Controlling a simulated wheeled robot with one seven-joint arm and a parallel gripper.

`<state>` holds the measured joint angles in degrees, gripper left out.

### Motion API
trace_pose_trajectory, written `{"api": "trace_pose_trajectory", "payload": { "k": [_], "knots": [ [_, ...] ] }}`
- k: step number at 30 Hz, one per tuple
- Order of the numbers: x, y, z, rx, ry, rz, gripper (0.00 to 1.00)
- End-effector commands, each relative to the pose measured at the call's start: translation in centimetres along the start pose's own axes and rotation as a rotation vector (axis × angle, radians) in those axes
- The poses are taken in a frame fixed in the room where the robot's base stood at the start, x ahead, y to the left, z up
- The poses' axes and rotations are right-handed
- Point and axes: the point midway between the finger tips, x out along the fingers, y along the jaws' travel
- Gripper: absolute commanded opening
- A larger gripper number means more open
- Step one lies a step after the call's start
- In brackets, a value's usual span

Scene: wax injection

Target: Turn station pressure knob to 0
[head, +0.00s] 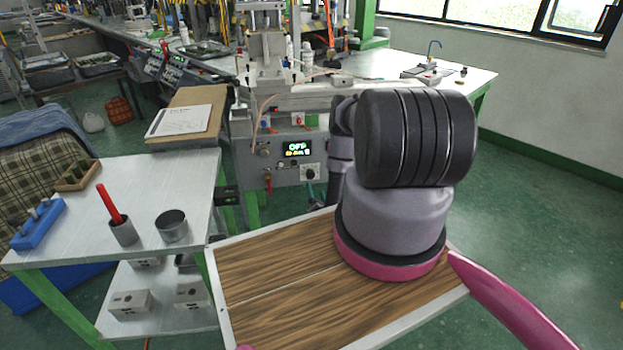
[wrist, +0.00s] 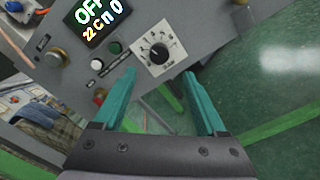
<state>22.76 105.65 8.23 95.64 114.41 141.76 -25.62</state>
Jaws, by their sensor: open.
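The station pressure knob (wrist: 159,53) is a round black knob on a white square dial plate with printed marks. It sits on the grey front panel of the station, and in the head view it is the small dark knob (head: 310,174) below the display. My gripper (wrist: 159,76) has two teal fingers, open and empty. In the wrist view the knob appears just beyond the fingertips and between their lines, with no visible contact. The knob's exact setting is too small to read surely. In the head view my arm hides most of the gripper.
A lit display (wrist: 97,15) reading OFF is beside the knob, with green and white buttons below it. Brass-coloured and red fittings (head: 267,180) stick out of the panel. A side table (head: 150,185) with a cup and a tin stands at left.

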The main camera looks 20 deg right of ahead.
Motion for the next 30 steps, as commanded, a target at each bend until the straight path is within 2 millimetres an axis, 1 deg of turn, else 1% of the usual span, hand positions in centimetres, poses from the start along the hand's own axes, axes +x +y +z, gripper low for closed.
{"api": "trace_pose_trajectory", "payload": {
  "k": [1, 6, 9, 13, 18, 27, 28, 29, 30],
  "knots": [
    [0.9, 0.1, 0.2, 0.001, -0.004, 0.002, 0.74],
    [4.2, 0.1, 0.2, 0.0, -0.004, 0.002, 0.74],
    [6.1, 0.1, 0.1, 0.0, -0.002, 0.003, 0.74],
    [8.0, 0.1, 0.1, 0.0, -0.001, 0.004, 0.74],
    [9.4, 0.1, 0.1, 0.001, 0.001, 0.003, 0.74],
    [9.7, 0.1, 0.1, 0.001, 0.001, 0.002, 0.74],
    [9.7, 0.1, 0.1, 0.001, 0.001, 0.002, 0.67],
    [9.6, 0.1, 0.1, 0.001, 0.001, 0.002, 0.55],
    [9.6, 0.1, 0.1, 0.001, 0.001, 0.002, 0.4]
  ]
}}
